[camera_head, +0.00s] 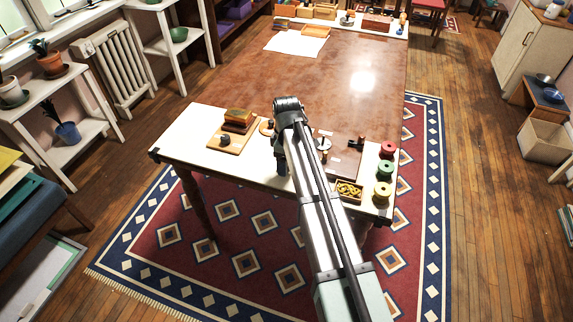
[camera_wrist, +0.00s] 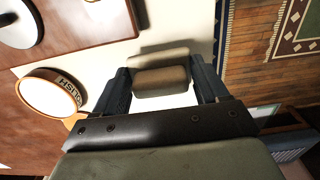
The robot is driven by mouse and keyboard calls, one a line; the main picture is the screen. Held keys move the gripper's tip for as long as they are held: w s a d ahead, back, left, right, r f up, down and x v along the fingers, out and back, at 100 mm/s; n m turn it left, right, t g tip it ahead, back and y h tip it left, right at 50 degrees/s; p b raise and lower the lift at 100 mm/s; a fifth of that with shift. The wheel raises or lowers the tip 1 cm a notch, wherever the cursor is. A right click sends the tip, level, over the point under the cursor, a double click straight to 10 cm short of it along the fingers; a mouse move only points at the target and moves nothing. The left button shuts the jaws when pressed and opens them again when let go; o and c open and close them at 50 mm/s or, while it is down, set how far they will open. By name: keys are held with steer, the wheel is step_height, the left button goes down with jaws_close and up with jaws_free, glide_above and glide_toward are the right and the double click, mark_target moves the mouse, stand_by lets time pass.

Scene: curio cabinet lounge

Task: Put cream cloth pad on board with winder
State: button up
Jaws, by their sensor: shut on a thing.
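My gripper (camera_wrist: 163,84) is shut on a small, tan-to-cream block-like pad, the cream cloth pad (camera_wrist: 160,78), gripped by its sides above the white table end. In the head view my gripper (camera_head: 282,163) is near the table's front edge, and the pad is hidden there. To its right lies a red-brown board (camera_head: 343,170) with a pale disc and small dark-knobbed pieces on it; this board (camera_wrist: 85,28) also shows in the wrist view. To its left is a pale wooden board (camera_head: 217,147) with a stacked block and a dark round piece. I cannot tell which piece is the winder.
A round labelled tin (camera_wrist: 50,90) stands between the boards. Red, green and yellow spools (camera_head: 385,168) line the right edge, beside a small patterned box (camera_head: 348,192). The brown table middle (camera_head: 330,75) is clear. Far trays (camera_head: 318,12) stand at the back.

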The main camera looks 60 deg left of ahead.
steer(key=shift+f, duration=1.05)
steer(key=shift+f, duration=0.2)
steer(key=o, duration=1.5)
steer(key=shift+o, duration=0.2)
steer(key=shift+r, duration=0.15)
step_height(320, 180, up, 12)
steer(key=shift+r, duration=0.1)
